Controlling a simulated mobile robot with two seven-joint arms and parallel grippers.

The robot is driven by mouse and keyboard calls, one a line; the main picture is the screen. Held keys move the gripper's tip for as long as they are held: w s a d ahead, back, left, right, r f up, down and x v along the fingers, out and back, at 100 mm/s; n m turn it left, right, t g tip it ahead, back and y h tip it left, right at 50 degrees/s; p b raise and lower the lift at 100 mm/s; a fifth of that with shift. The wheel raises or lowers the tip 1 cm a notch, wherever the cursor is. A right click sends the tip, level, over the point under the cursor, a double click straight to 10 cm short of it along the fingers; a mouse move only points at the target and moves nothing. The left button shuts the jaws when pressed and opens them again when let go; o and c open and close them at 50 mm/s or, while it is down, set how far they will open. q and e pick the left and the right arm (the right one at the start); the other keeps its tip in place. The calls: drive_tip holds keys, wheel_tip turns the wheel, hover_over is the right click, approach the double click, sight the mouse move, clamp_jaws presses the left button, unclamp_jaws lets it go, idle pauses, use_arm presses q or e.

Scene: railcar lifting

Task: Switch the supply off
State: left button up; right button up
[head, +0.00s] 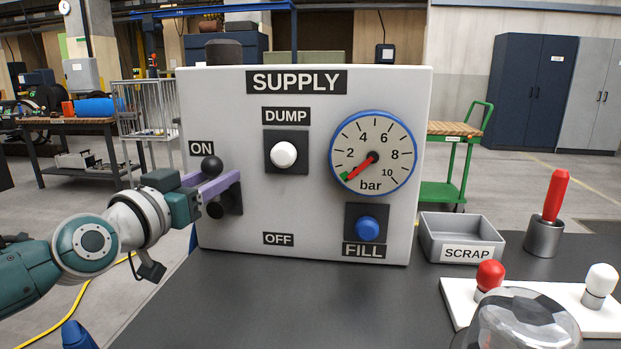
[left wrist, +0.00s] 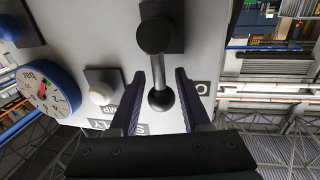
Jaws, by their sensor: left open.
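The white SUPPLY panel (head: 305,215) stands upright on the dark table. Its black lever (head: 211,166) is at the panel's left side, with the ball end up beside the ON label (head: 201,149). The OFF label (head: 278,239) is lower and to the right. My left gripper (head: 222,184) is at the lever, its purple fingers partly hiding the rod. In the left wrist view the open fingers (left wrist: 160,74) lie on either side of the lever's rod and ball (left wrist: 161,100), with visible gaps. The lever's pivot (left wrist: 157,35) lies beyond. My right gripper is not in view.
The panel carries a white DUMP button (head: 284,154), a blue FILL button (head: 368,228) and a gauge (head: 373,153) reading near zero. A grey SCRAP tray (head: 460,233), a red-handled tool in a cup (head: 543,237) and a clear dome (head: 515,322) are right. The table before the panel is clear.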

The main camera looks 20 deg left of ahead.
use_arm(q)
drive_tip(key=shift+c, duration=0.3)
clamp_jaws()
drive_tip(key=shift+r, duration=0.1)
